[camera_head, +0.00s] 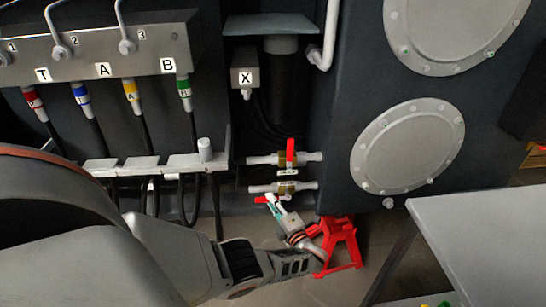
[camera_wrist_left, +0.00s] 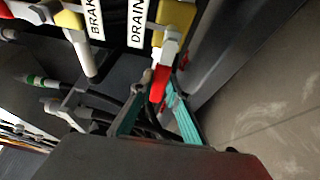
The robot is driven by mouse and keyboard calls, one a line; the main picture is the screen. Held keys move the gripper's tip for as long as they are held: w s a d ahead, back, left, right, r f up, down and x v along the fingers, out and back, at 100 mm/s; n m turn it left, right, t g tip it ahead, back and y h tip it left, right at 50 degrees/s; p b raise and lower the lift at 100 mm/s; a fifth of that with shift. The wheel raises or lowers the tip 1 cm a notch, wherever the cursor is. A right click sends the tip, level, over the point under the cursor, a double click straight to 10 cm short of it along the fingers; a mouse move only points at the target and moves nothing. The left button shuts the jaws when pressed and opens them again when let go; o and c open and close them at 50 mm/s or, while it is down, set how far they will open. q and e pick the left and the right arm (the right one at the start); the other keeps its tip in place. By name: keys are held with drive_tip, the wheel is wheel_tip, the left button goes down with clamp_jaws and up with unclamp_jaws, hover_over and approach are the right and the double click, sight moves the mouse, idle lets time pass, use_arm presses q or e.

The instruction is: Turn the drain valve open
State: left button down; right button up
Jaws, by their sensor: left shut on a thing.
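The drain valve (camera_head: 287,188) is the lower of two small valves on pale horizontal pipes in the head view. Its red handle (camera_head: 262,199) points left, below the pipe and roughly along it. In the left wrist view the valve's yellow body (camera_wrist_left: 177,14) sits beside the DRAIN label (camera_wrist_left: 138,22), and the red handle (camera_wrist_left: 159,83) lies between the teal fingers. My left gripper (camera_head: 276,204), also in the left wrist view (camera_wrist_left: 156,92), is shut on this handle. The exact finger contact is partly hidden. My right gripper is not in view.
Just above is a second valve (camera_head: 289,157) with its red handle upright across its pipe. A red stand (camera_head: 342,243) is close behind my left wrist. A grey table (camera_head: 480,230) stands at right. Hoses under the block (camera_head: 100,45) fill the left.

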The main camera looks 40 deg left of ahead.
use_arm(q)
drive_tip(key=shift+m, duration=0.3)
drive_tip(key=shift+r, duration=0.1)
drive_tip(key=c, duration=1.9)
unclamp_jaws()
drive_tip(key=shift+d, duration=0.1)
drive_tip(key=v, duration=1.1)
drive_tip(key=shift+s+d, duration=0.2)
drive_tip(key=shift+d, duration=0.2)
